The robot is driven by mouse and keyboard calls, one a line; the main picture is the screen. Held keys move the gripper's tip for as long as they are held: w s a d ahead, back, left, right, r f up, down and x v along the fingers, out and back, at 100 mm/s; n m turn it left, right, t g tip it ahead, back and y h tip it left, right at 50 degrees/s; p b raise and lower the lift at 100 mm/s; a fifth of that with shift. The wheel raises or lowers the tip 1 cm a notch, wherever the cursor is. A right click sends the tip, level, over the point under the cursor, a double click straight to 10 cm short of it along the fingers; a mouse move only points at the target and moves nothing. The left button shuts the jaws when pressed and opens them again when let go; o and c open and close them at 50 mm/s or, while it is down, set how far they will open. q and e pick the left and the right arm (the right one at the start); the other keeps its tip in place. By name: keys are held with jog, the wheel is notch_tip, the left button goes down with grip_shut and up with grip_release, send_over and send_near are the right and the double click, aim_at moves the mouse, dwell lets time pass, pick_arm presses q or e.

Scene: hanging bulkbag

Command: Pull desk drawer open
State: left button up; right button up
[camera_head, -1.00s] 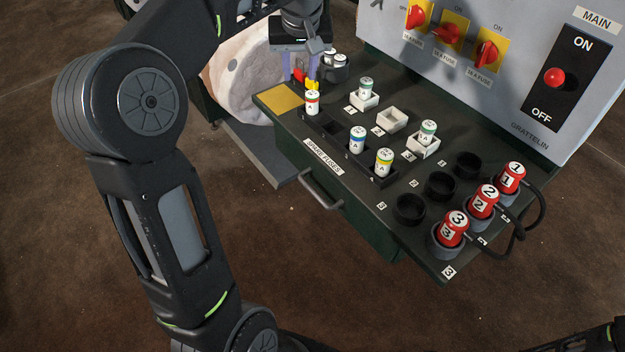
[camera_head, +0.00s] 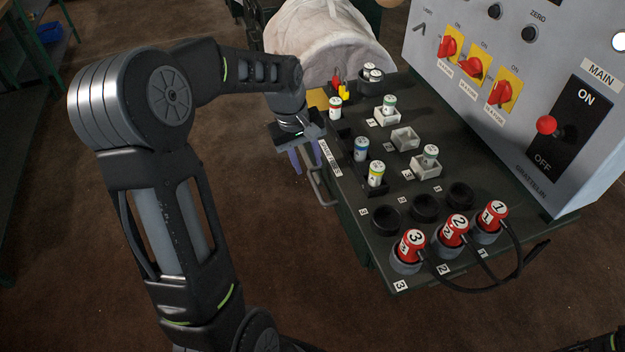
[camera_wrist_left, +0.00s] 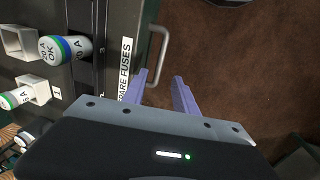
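The grey bar handle (camera_head: 318,187) is on the front side of the dark green desk (camera_head: 375,250), below the "SPARE FUSES" label. My left gripper (camera_head: 304,158) is beside this side of the desk, fingers pointing down, close to the handle's far end. In the left wrist view the two purple fingers (camera_wrist_left: 160,76) are apart, and the handle (camera_wrist_left: 163,45) runs close to the fingertips, nearer the left finger. I cannot tell whether they touch. The drawer's front is mostly hidden; no opening shows. My right gripper is out of view.
Several fuses, including a yellow-banded one (camera_head: 376,173), stand on the desk top near the handle side. Red plugs (camera_head: 411,245) with black cables are at the near end. A grey switch panel (camera_head: 545,80) rises behind.

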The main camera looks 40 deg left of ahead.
aim_at(315, 184)
pick_arm(q)
jog(key=shift+d, duration=0.1)
jog(key=f, duration=0.2)
jog(key=w+f, duration=0.1)
jog(key=f, duration=0.4)
jog(key=shift+w+d+f+p, duration=0.15)
jog(key=shift+d+f+p, duration=0.15)
jog(key=shift+d+p, duration=0.1)
jog(key=shift+c, duration=0.5)
grip_shut()
dwell(0.6)
